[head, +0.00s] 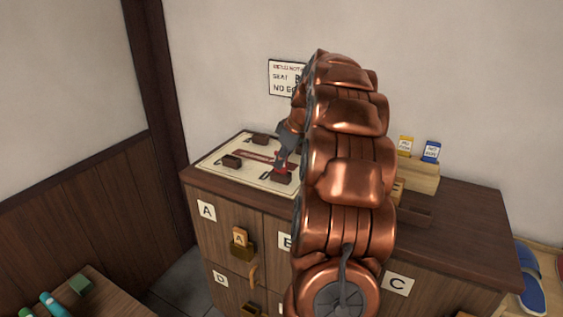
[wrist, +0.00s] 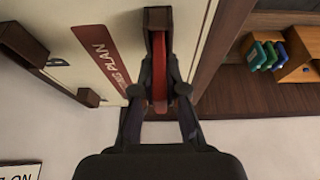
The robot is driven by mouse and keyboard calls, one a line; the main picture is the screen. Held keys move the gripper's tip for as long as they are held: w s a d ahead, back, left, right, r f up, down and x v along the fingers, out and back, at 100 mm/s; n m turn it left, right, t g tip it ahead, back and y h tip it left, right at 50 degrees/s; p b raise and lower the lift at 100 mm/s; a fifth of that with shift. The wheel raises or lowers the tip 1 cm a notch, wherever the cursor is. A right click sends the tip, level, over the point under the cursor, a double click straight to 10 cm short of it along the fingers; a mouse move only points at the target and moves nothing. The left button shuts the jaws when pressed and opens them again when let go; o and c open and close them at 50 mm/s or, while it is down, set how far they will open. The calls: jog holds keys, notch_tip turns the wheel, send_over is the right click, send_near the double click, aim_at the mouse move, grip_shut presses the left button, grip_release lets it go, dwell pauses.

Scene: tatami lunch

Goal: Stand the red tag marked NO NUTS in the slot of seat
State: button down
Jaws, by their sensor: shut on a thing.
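My gripper (wrist: 160,80) is shut on a red tag (wrist: 158,88), held between its two fingertips in the wrist view. The far end of the tag lines up with a dark slotted block (wrist: 157,12) on the cream seating board and seems to reach into its slot; how deep I cannot tell. In the head view the tag is a small red patch (head: 284,162) just above a dark block (head: 281,178) at the board's front right. No lettering on the tag is readable. The board (head: 222,151) lies on the cabinet top, with other dark blocks on it (head: 232,161).
A wall sign (head: 285,78) is partly hidden by my arm. A wooden rack (head: 420,178) with a yellow tag (head: 405,146) and a blue tag (head: 431,151) stands to the right. Cabinet fronts carry letters. My arm hides the middle of the cabinet.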

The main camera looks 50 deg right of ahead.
jog(key=c, duration=0.5)
grip_release()
dwell(0.3)
jog(key=shift+r, duration=0.15)
dwell(0.4)
jog(key=shift+r+p, duration=0.6)
jog(key=shift+r, duration=2.75)
